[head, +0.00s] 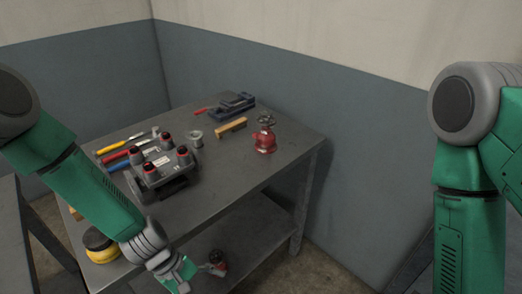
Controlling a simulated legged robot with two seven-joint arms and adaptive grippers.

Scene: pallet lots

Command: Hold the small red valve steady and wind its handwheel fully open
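A red valve (265,142) stands upright on the tabletop near its right edge, with a dark handwheel (266,119) on top. I cannot tell which is the small valve, or whether the gripper touches the lower piece. My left gripper (182,276) is at the bottom of the view, below tabletop level in the picture; its fingers are too unclear to read. My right arm hangs at the right, its gripper out of view.
The grey metal table (235,185) holds a dark block with red-capped posts (162,163), several hand tools (115,152), a metal spool (196,138), a brush (231,126), a blue vise-like tool (235,103) and a yellow-black round item (100,244). The table's front right is bare.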

